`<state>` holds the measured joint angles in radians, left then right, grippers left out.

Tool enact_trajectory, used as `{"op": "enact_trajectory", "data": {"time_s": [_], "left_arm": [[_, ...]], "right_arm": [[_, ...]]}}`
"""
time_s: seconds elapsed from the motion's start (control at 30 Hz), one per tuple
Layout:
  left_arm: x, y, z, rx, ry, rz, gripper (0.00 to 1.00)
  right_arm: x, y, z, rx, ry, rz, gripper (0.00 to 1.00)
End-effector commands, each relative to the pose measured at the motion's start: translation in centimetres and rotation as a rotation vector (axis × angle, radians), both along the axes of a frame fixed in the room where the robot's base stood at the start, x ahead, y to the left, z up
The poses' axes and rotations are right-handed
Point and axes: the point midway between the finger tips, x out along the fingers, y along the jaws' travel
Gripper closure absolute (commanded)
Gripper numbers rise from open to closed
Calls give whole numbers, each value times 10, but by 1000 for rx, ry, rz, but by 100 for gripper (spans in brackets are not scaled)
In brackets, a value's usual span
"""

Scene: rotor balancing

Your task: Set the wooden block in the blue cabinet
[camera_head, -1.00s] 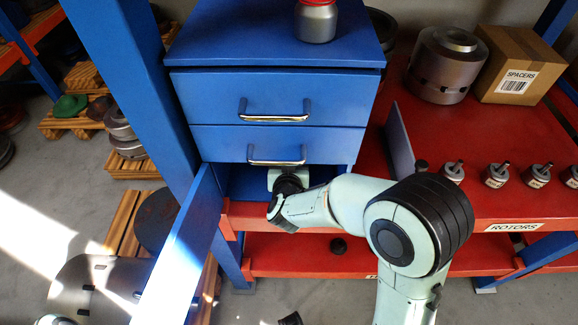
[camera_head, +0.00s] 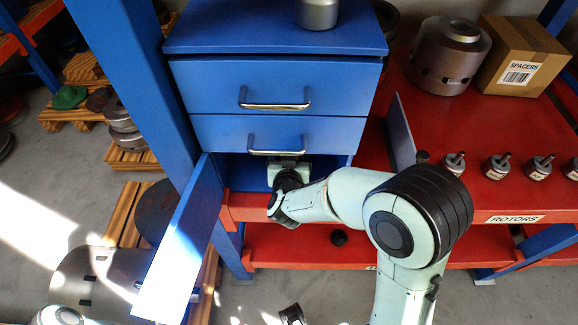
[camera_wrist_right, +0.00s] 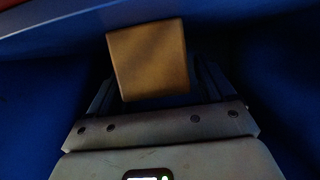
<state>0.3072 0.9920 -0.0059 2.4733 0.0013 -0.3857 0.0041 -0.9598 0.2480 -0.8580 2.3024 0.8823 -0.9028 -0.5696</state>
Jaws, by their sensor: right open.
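The blue cabinet (camera_head: 278,85) stands on the red bench in the head view, with two closed drawers above an open lower compartment. Its blue door (camera_head: 184,245) is swung open to the left. My right gripper (camera_wrist_right: 155,88) reaches into the lower compartment; its fingers are hidden in the head view. In the right wrist view the wooden block (camera_wrist_right: 148,58) is a tan square face between and just beyond the open fingers. The dim light does not show whether they touch it.
A grey jar (camera_head: 317,12) stands on the cabinet. To the right are a metal rotor (camera_head: 447,62), a cardboard spacers box (camera_head: 518,58) and several small rotors on the red bench (camera_head: 450,200). A blue upright post (camera_head: 135,75) stands close left of the cabinet.

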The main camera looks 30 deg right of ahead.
Motion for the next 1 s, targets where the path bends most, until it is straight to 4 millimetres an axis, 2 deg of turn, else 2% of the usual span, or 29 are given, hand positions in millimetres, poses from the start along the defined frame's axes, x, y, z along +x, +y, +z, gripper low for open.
{"op": "enact_trajectory", "data": {"time_s": [0.3,0.4,0.43,0.6,1.0], "left_arm": [[9,0,28,1,-11,0,57],[11,0,34,0,-13,0,57],[9,0,30,0,-12,0,57],[5,0,17,0,-7,0,57],[5,0,17,0,-7,0,57]], "right_arm": [[-54,34,31,2,0,4,17],[-70,44,38,0,-1,5,17],[-73,45,38,3,-4,2,17],[-85,52,40,3,-4,0,17],[-88,54,43,-1,-1,-1,17]]}}
